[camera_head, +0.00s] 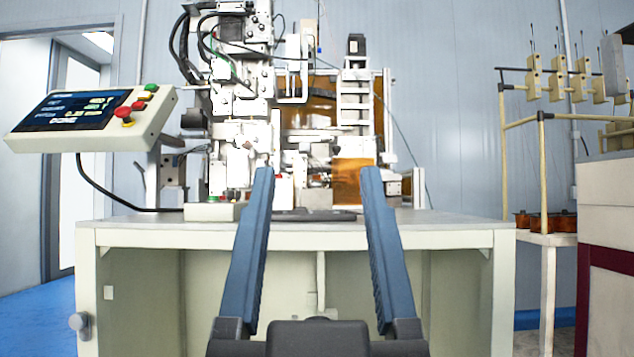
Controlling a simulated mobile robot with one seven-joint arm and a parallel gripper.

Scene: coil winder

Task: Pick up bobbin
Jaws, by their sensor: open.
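My gripper (318,174) reaches forward from the bottom middle of the view. Its two long blue fingers are wide apart, with nothing held between them. The fingers point at the coil winder (240,140), a white machine on a pale bench. I cannot make out a bobbin for certain on the machine. The area between the fingertips shows small metal parts and an amber panel (352,180), partly hidden by the right finger. Several copper-coloured spools (550,221) sit on a stand at the right, well away from my gripper.
The bench top (440,235) has clear room at its right front. A control panel (92,112) with a screen and buttons stands at the left. A yellow frame (542,170) carries several wire tensioners (558,78). A pale cabinet (608,230) stands at the right edge.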

